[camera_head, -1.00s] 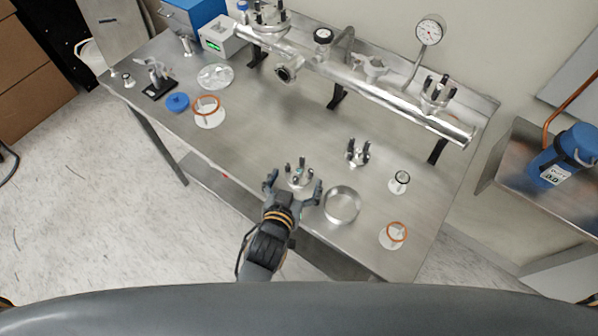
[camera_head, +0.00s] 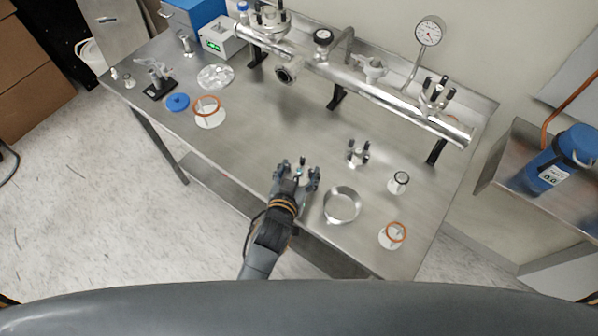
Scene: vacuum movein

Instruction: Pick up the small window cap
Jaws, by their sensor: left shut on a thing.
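My left gripper (camera_head: 296,176) reaches over the front edge of the steel table and is shut on a small silver piece with dark upright prongs (camera_head: 300,170), which appears to be the small window cap. The fingers hide much of it, and I cannot tell whether it still touches the table. A similar silver piece with dark prongs (camera_head: 357,152) stands apart, up and to the right. My right gripper is not in view.
A metal ring (camera_head: 342,205) lies close right of my left gripper. A long silver tube (camera_head: 375,95) runs along the back. The table's middle (camera_head: 265,125) is clear.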

